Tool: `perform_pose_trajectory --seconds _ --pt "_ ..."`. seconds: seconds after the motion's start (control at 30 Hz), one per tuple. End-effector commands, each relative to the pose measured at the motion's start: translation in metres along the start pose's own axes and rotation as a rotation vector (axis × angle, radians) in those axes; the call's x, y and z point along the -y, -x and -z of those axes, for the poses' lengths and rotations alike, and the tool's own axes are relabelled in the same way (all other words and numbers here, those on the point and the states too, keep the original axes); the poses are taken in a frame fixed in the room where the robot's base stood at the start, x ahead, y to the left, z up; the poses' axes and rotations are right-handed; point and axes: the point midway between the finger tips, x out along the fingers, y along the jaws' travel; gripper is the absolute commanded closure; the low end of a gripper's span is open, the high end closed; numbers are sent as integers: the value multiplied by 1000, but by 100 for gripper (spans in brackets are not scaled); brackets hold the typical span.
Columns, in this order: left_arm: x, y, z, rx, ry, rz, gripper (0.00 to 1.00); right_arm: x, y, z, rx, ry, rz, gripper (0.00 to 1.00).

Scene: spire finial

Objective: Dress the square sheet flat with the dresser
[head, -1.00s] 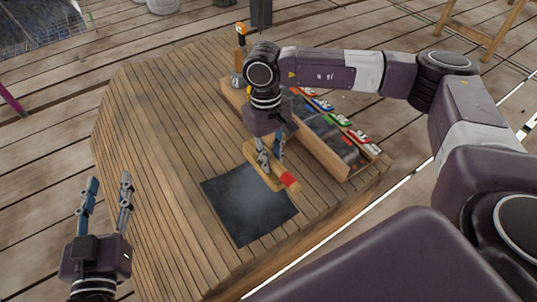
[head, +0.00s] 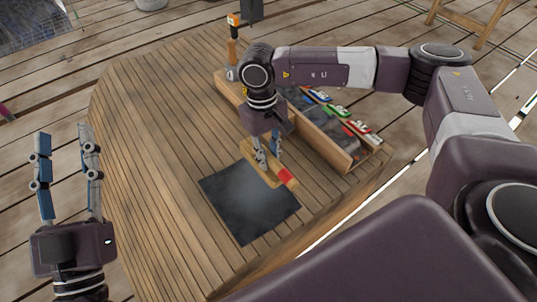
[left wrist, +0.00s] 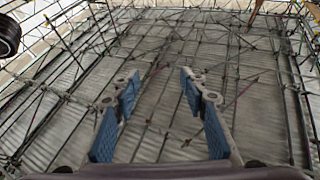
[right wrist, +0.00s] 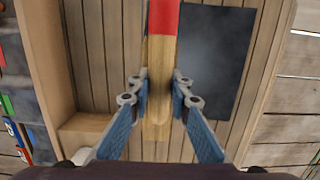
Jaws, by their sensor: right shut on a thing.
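The square sheet (head: 248,209) is dark grey with a paler middle and lies on the slatted wooden table. It also shows in the right wrist view (right wrist: 211,65). The dresser (head: 285,177) is a wooden bar with a red band near one end. My right gripper (head: 267,165) is shut on it, at the sheet's upper right edge in the head view. In the right wrist view the dresser (right wrist: 162,75) runs between the fingers, its red part at the top. Whether it touches the sheet I cannot tell. My left gripper (head: 68,155) is open and empty, left of the table.
A wooden tray (head: 325,147) with several coloured-tagged items stands at the table's right side. A hammer-like tool with an orange top (head: 233,32) stands at its far end. The left part of the tabletop (head: 150,130) is clear.

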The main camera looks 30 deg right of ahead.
Motion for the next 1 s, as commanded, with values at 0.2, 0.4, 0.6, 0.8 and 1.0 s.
perform_pose_trajectory --seconds 0.2,0.4,0.6,0.8,1.0 --pt "-3 3 31 -149 6 -6 60 0 -11 2 -1 0 1 100" --pt "-5 8 53 -252 11 -10 60 0 -17 3 -1 0 1 100" --pt "-6 11 63 -296 13 -12 60 0 -19 3 -1 0 1 100" --pt "-6 11 64 -302 13 -12 60 0 -19 3 -1 0 1 100" --pt "-6 11 64 -301 13 -12 60 0 -19 3 -1 -1 1 100"
